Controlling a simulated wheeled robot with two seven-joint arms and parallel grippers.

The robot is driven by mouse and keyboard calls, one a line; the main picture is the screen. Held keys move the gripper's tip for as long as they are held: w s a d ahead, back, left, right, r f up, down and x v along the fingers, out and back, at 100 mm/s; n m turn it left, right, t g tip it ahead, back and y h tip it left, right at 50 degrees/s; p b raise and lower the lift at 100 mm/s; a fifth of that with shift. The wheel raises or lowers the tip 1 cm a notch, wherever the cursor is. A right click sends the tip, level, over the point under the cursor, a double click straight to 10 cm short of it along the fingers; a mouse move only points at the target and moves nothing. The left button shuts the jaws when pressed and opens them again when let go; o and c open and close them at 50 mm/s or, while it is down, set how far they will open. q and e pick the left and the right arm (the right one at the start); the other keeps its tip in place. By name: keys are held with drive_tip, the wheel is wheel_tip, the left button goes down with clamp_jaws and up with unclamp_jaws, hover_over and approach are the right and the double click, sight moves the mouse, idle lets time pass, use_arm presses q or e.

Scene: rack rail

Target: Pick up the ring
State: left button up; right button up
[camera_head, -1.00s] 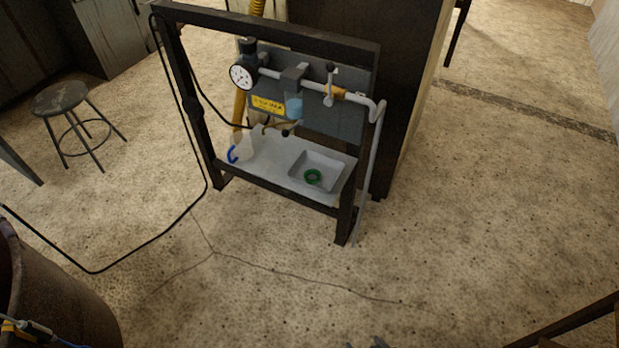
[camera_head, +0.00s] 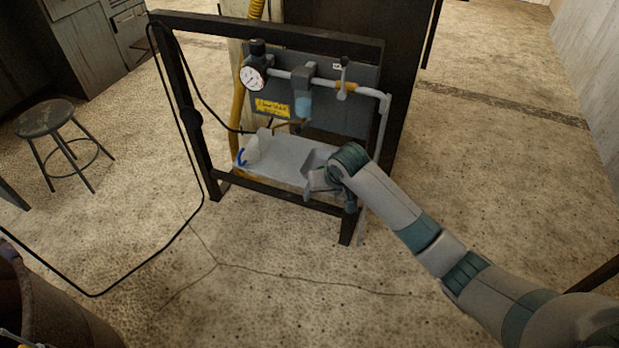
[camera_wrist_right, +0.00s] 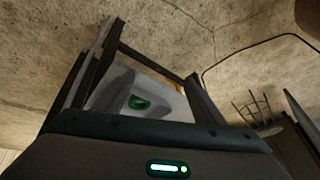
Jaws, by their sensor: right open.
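The green ring (camera_wrist_right: 138,102) lies in a small square grey tray (camera_wrist_right: 114,92) in the right wrist view. In the head view my right arm hides the ring, and only the back left part of the tray (camera_head: 316,156) shows. My right gripper (camera_head: 316,186) is open, over the front of the tray and close to it. Nothing shows held in it. The gap between its fingers and the ring cannot be judged. My left gripper is not in view.
The tray stands on a light shelf (camera_head: 275,161) in a dark metal frame (camera_head: 201,150). Above it are a pressure gauge (camera_head: 253,79), a pipe (camera_head: 325,82) and a filter bowl (camera_head: 303,107). A blue hook-shaped piece (camera_head: 242,157) is at the shelf's left. A stool (camera_head: 45,119) stands far left.

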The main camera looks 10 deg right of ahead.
drive_tip(key=w+d+r+h, duration=0.1)
drive_tip(key=w+r, duration=0.1)
drive_tip(key=r, duration=0.5)
drive_tip(key=w+d+r+m+h, duration=0.1)
drive_tip(key=w+r, duration=0.1)
drive_tip(key=r, duration=0.5)
drive_tip(key=shift+d+r+m, duration=0.15)
drive_tip(key=shift+d+m, duration=0.15)
drive_tip(key=shift+d, duration=0.1)
drive_tip(key=shift+w, duration=0.15)
drive_tip(key=x, duration=1.2)
drive_tip(key=shift+f, duration=0.25)
drive_tip(key=shift+s+a+x, duration=0.1)
drive_tip(key=shift+a+x, duration=0.05)
drive_tip(key=shift+x, duration=0.7)
drive_tip(key=shift+s+a+x, duration=0.1)
drive_tip(key=shift+a+x, duration=0.05)
drive_tip(key=shift+x, duration=0.65)
drive_tip(key=shift+s+a+x, duration=0.1)
drive_tip(key=shift+a+x, duration=0.05)
drive_tip(key=shift+x, duration=0.7)
drive_tip(key=shift+f, duration=0.15)
